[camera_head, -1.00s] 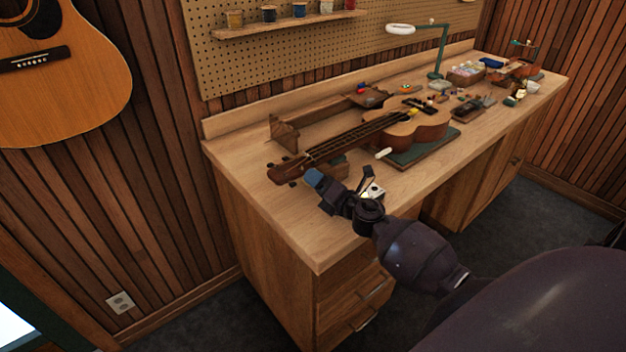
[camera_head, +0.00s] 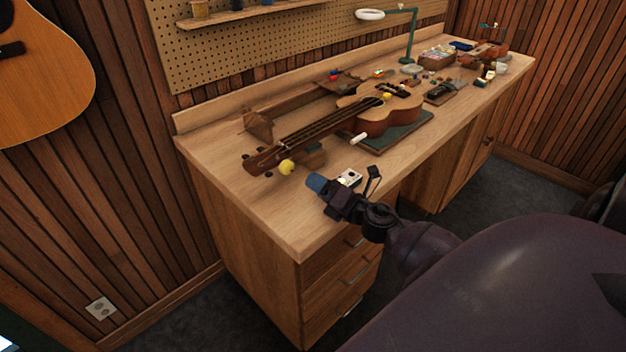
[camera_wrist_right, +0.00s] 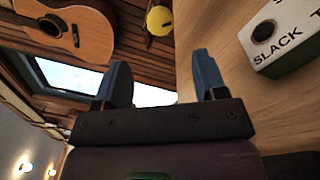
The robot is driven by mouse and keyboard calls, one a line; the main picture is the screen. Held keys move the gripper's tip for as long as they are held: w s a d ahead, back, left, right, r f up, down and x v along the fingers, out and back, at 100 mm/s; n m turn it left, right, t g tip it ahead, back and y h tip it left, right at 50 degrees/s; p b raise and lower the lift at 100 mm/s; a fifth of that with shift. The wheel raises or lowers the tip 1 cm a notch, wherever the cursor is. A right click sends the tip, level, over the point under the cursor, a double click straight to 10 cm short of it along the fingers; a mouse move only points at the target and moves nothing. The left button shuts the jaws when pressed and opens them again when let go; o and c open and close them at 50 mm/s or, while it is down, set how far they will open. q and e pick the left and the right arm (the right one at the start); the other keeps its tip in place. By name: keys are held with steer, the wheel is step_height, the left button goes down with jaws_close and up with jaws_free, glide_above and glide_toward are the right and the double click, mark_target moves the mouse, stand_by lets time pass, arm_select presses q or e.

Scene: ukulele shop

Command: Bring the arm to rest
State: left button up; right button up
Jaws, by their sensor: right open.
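My right gripper (camera_head: 343,178) is over the front edge of the workbench, beside a small white box (camera_head: 349,178). In the right wrist view its two blue fingertips (camera_wrist_right: 160,82) stand apart with nothing between them. The white box (camera_wrist_right: 285,38) shows there at the upper right, with the word SLACK and a dark round spot on it. A ukulele (camera_head: 372,112) lies on the bench behind the gripper, its body on a dark green mat (camera_head: 402,138). My left gripper is not in view.
A yellow round thing (camera_head: 287,167) sits at the ukulele's headstock. The workbench (camera_head: 290,215) has bare wood at its near left corner. A green lamp (camera_head: 411,40) and several small items stand farther back. A guitar (camera_head: 45,75) hangs on the left wall.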

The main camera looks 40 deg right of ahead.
steer(key=shift+m, duration=0.3)
steer(key=shift+s+m+h, duration=0.25)
steer(key=shift+m+h, duration=0.25)
steer(key=shift+m, duration=0.1)
steer(key=s+a+f+m+g+h, duration=0.1)
steer(key=s+a+f+m+g, duration=0.1)
steer(key=s+a+m+g, duration=0.45)
steer(key=s+a+f+m+g+h, duration=0.1)
steer(key=s+a+m+g, duration=0.15)
steer(key=s+m, duration=0.75)
steer(key=s+a+f+m+g, duration=0.2)
steer(key=s+a+m+g, duration=0.25)
steer(key=s+m, duration=0.4)
steer(key=w+d+f+n+t, duration=0.1)
steer(key=w+f+t, duration=0.6)
steer(key=f, duration=0.3)
steer(key=shift+w+f, duration=0.15)
steer(key=shift+f, duration=0.1)
steer(key=shift+d, duration=0.1)
